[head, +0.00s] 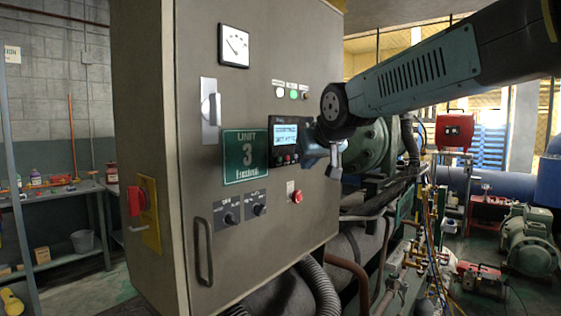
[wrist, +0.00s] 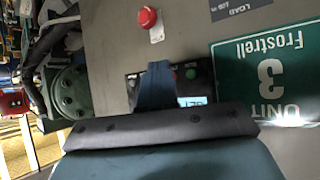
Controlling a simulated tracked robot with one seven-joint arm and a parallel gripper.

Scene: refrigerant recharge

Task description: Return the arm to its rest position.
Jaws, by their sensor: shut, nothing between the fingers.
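My arm reaches in from the upper right in the head view. My gripper (head: 335,160) hangs beside the right part of the control cabinet's front, close to the small display panel (head: 285,140). The gripper is shut and empty. In the wrist view my gripper (wrist: 158,75) points at the panel and covers part of it, with a lit strip of the display (wrist: 192,100) showing beside it. I cannot tell whether the fingertips touch the panel.
The grey cabinet (head: 240,250) carries a green Unit 3 sign (head: 245,157), a gauge (head: 233,46), knobs, a red button (head: 297,196) and a red switch (head: 138,200). Pipes and hoses crowd its right. A shelf (head: 60,185) stands left. A red machine (head: 455,131) stands farther right.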

